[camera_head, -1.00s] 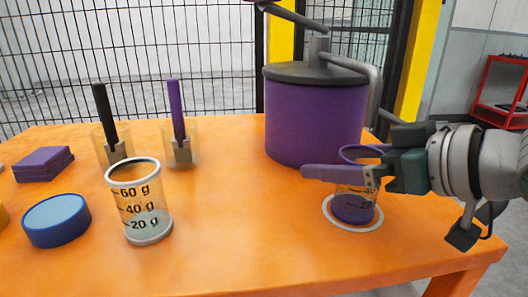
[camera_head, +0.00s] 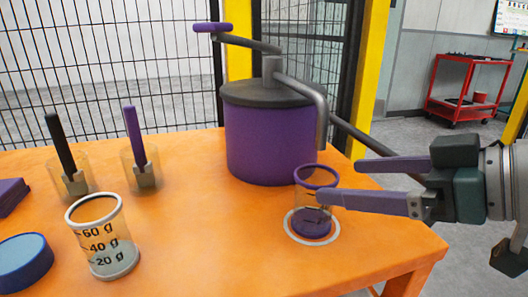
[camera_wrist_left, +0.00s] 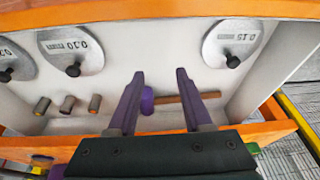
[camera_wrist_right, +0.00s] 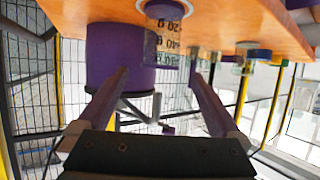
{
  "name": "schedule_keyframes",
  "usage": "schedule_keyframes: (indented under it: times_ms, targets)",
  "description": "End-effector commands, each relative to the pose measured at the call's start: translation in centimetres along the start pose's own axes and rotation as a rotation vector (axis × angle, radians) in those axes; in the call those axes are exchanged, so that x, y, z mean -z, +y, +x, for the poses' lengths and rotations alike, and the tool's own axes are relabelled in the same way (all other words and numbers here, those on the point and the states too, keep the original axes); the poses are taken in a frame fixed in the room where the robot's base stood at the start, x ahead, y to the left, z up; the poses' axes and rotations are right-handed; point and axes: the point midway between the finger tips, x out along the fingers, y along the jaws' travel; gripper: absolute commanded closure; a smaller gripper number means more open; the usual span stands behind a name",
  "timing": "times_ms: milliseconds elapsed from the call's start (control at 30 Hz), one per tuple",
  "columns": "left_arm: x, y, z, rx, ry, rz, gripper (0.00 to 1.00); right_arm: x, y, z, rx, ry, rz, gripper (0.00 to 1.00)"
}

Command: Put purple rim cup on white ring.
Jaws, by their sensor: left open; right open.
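The purple rim cup (camera_head: 315,200) is a clear cup with a purple rim and purple bottom. It stands upright inside the white ring (camera_head: 292,228) on the orange table. My right gripper (camera_head: 340,181) is open at the cup's right side; its lower finger overlaps the cup's edge in the head view, and I cannot tell whether they touch. In the right wrist view the cup (camera_wrist_right: 167,22) is beyond the open fingers (camera_wrist_right: 160,75), not between them. My left gripper (camera_wrist_left: 160,73) is open and empty, facing a drawer in the left wrist view.
A purple canister with a crank (camera_head: 270,135) stands just behind the cup. A white-rimmed cup (camera_head: 102,240), a blue round tin (camera_head: 22,265) and two holders with black (camera_head: 60,145) and purple (camera_head: 134,138) handles stand left. The drawer (camera_wrist_left: 110,25) holds labelled discs and small cylinders.

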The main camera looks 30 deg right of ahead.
Motion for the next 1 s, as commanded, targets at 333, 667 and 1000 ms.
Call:
schedule_keyframes:
  times_ms: [333, 667, 1000]
  targets:
    - [0.3, -0.2, -1.1, 0.004, -0.001, 0.004, 0.50, 0.0, 0.0, -2.6, -0.001, 0.000, 0.001, 0.00]
    - [0.3, -0.1, -1.1, 0.003, -0.001, 0.003, 0.50, 0.0, 0.0, -2.6, -0.001, 0.000, 0.001, 0.00]
    - [0.5, 0.1, -1.5, -0.004, 0.001, -0.005, 0.50, 0.1, 0.0, -2.7, -0.007, -0.007, 0.001, 0.00]
